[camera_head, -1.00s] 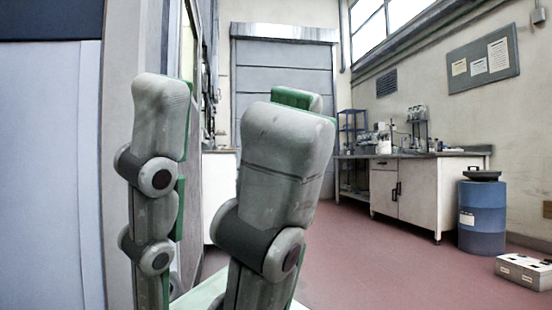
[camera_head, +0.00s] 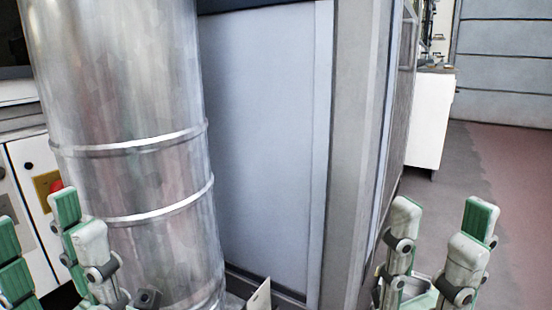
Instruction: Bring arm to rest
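My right gripper (camera_head: 437,228) is at the bottom right of the head view. Its grey fingers with green pads point up and stand apart, with nothing between them. My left gripper (camera_head: 40,238) is at the bottom left, partly cut off by the picture's edge. Its green-padded fingers are also spread apart, and no object shows between them. It appears in front of the left side of a large metal duct. Most of both arms is out of view.
The shiny metal duct (camera_head: 125,120) stands at left, before a pale blue-grey panel (camera_head: 262,140). A grey post (camera_head: 358,150) stands in the middle. A control box with a red button (camera_head: 56,186) is far left. Reddish floor (camera_head: 515,185) lies open at right, near a white cabinet (camera_head: 430,120).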

